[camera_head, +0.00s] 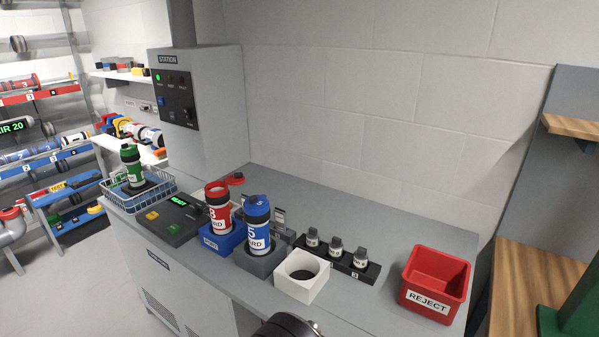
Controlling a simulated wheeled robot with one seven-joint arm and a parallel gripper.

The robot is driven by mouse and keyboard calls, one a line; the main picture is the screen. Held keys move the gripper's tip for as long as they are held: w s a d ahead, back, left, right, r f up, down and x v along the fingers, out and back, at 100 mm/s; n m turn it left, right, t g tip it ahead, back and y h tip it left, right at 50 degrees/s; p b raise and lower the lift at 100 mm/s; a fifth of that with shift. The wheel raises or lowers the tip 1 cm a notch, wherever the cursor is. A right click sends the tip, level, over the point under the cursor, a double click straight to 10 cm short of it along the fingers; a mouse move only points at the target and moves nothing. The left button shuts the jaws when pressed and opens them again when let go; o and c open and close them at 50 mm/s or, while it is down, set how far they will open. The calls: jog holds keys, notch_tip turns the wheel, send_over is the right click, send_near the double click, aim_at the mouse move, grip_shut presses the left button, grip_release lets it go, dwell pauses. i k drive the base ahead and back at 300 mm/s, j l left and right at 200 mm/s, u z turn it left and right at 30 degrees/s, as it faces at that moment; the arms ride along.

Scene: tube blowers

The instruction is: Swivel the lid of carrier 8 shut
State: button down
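Carrier 8 is most likely the red carrier (217,207), whose number is only partly readable; it stands upright in a blue block labelled PORT (222,238). Its top looks open. A red lid (235,179) sits out to the side, behind and right of the carrier's mouth; whether it is joined to the carrier is hard to tell. My gripper's fingers are not in view; only a dark rounded part, likely of my arm, shows at the bottom edge, well in front of the carrier.
A blue carrier 5 (257,224) in a grey block stands close at the right front of the red one. A control panel (170,219) is left.

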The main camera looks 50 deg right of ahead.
aim_at(237, 178)
jog(key=z, duration=1.05)
jog(key=j+z, duration=0.2)
jog(key=j, duration=0.35)
jog(key=j+z, duration=0.2)
jog(key=j, duration=0.35)
jog(key=k+j+z, duration=0.15)
jog(key=j, duration=0.35)
jog(key=i+j+z, duration=0.1)
jog(key=j, duration=0.2)
jog(key=i+j+z, duration=0.25)
jog(key=i+j, duration=0.15)
jog(key=j, duration=0.2)
jog(key=i+j+z, duration=0.1)
jog(key=j, duration=0.2)
